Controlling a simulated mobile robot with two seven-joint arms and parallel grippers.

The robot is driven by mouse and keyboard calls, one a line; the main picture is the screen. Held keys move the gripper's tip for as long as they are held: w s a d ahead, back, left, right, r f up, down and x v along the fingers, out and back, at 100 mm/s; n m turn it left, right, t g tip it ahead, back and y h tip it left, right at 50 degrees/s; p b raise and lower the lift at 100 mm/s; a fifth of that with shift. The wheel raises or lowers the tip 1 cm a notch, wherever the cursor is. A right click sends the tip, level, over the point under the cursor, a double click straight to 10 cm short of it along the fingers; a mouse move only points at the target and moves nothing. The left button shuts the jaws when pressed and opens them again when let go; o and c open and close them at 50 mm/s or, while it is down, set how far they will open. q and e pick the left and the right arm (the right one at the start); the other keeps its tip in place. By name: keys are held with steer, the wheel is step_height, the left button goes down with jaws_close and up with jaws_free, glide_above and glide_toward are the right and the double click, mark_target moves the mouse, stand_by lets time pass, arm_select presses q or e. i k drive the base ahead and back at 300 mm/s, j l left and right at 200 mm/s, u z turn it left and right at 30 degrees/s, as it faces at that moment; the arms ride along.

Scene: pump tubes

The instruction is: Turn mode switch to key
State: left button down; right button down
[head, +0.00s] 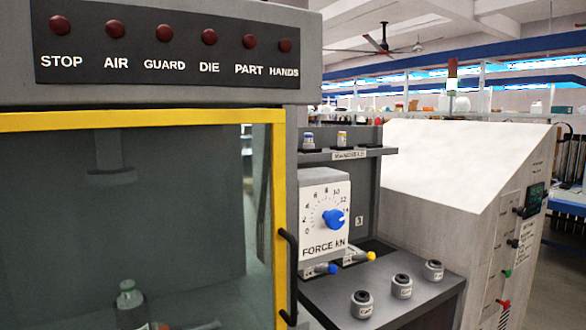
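No switch in view carries a readable "mode" label. On the right, the slanted side of a grey-white cabinet has a narrow control panel (492,290) with an upper black knob (518,211) and a lower black knob (514,243). A green control (507,273) and a red control (503,304) sit below them. The lettering beside these is too small to read, and I cannot tell which way the knobs point. A dark display (535,199) is next to the upper knob. Neither of my grippers is in view.
A press with a yellow-framed window (140,122) and black handle (289,275) fills the left. A force dial with a blue knob (333,219) stands mid-picture. Several dark-topped cylinders, one nearest (362,304), sit on a grey shelf (420,300). Red lamps line the top left.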

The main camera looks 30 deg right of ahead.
mark_target(515, 243)
steer(key=l+z, duration=0.1)
steer(key=z, duration=0.45)
steer(key=l+z, duration=0.3)
steer(key=k+l+z, duration=0.1)
steer(key=l+z, duration=0.15)
steer(key=l, duration=0.2)
steer(key=l+z, duration=0.2)
steer(key=l, duration=0.55)
steer(key=i+l+z, duration=0.2)
steer(key=l, duration=1.5)
steer(key=i+l, duration=0.1)
steer(key=i+u, duration=0.05)
